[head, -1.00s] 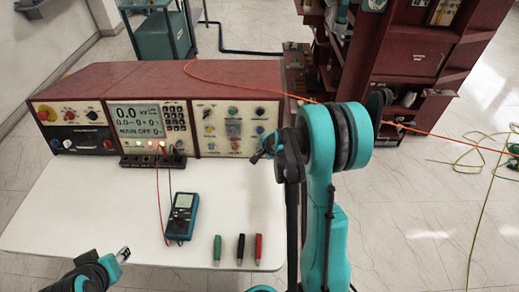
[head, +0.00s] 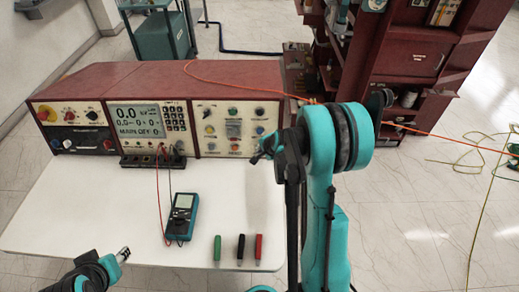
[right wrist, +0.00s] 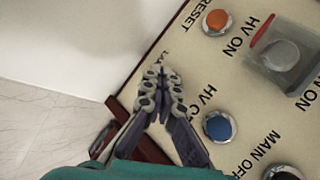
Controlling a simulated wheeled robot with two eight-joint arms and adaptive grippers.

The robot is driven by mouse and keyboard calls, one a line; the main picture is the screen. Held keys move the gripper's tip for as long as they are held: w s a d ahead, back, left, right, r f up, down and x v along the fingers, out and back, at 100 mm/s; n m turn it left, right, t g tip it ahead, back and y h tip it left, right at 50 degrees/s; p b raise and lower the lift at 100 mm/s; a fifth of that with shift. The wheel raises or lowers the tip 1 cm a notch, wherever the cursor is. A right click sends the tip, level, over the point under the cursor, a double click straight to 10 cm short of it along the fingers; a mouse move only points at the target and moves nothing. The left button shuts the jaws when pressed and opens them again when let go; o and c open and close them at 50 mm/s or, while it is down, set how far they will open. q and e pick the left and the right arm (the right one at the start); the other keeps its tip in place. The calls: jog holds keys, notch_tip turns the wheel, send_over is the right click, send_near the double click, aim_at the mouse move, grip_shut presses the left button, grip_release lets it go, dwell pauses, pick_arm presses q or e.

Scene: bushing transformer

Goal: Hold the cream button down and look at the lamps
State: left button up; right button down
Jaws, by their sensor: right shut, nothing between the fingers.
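My right gripper (right wrist: 160,88) is shut and empty, with its fingertips at the cream panel face beside a partly covered label starting "LA". In the head view the right gripper (head: 262,152) is at the right end of the console. I cannot make out the cream button; the fingertips may hide it, and I cannot tell whether they touch it. The row of lamps (head: 146,146) under the console display looks unlit. My left gripper (head: 123,255) is at the lower left, over the table's front edge; its jaws are too small to read.
In the right wrist view, a blue button (right wrist: 219,126), an orange button (right wrist: 216,22) and a clear guarded button (right wrist: 280,54) are near the fingertips. A multimeter (head: 181,217) and three coloured clips (head: 241,248) lie on the white table (head: 100,215).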

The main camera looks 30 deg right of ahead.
jog(key=shift+s+a+r, duration=0.2)
jog(key=shift+s+a, duration=0.2)
jog(key=shift+s, duration=0.25)
pick_arm(q)
jog(key=shift+r, duration=0.2)
pick_arm(e)
jog(key=shift+s+a+r, duration=0.2)
jog(key=shift+s+a, duration=0.25)
jog(key=shift+s, duration=0.25)
jog(key=shift+s+a+r, duration=0.2)
jog(key=shift+s+a, duration=0.2)
jog(key=shift+s, duration=0.3)
jog(key=shift+s+a+r, duration=0.2)
jog(key=shift+s+a, duration=0.25)
jog(key=shift+s, duration=0.25)
jog(key=s+a+r+n, duration=1.4)
jog(key=s+n, duration=0.3)
jog(key=shift+a+n, duration=0.35)
jog(key=shift+n, duration=0.05)
pick_arm(q)
jog(key=shift+c, duration=0.3)
